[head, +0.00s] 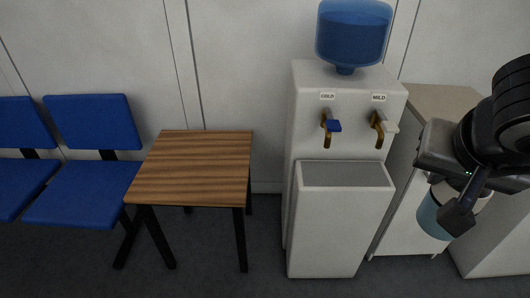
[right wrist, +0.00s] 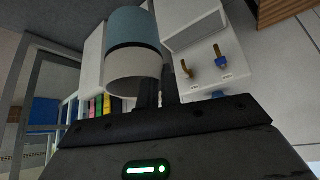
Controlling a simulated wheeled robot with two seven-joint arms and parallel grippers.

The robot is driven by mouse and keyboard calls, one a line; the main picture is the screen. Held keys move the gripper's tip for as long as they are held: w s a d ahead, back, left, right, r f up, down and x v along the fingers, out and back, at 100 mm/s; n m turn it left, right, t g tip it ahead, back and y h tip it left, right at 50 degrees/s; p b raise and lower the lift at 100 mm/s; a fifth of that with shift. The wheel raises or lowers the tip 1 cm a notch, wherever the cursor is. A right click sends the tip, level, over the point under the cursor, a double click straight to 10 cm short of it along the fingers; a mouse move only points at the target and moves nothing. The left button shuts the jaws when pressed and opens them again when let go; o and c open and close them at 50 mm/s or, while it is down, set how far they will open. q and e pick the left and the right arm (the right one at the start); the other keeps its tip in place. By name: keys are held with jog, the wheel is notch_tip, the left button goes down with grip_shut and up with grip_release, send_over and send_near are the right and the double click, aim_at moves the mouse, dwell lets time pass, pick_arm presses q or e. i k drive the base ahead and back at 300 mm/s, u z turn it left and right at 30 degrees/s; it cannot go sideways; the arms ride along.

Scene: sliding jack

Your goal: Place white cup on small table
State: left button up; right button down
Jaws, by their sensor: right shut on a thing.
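My right gripper (head: 448,200) is at the right of the head view, in front of the cabinet beside the water dispenser. It is shut on a cup (head: 432,218), which has a light blue part and a white part. In the right wrist view the cup (right wrist: 133,28) is beyond the fingers (right wrist: 158,92), with a dark line between its blue and white parts. In the head view the gripper partly hides the cup. The small table (head: 195,165) has a bare striped wooden top and black legs, and stands left of the dispenser. My left gripper is not in view.
The water dispenser (head: 310,110), with two taps and a blue bottle (head: 352,32), stands between the small table and my right gripper. A cabinet (head: 400,190) is right of it. Blue chairs (head: 90,190) adjoin the table's left side. The tabletop is clear.

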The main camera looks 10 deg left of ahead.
aim_at(195, 160)
jog(key=z, duration=0.35)
jog(key=i, duration=1.35)
jog(key=u, duration=2.55)
jog(key=i, duration=0.5)
jog(key=u, duration=0.05)
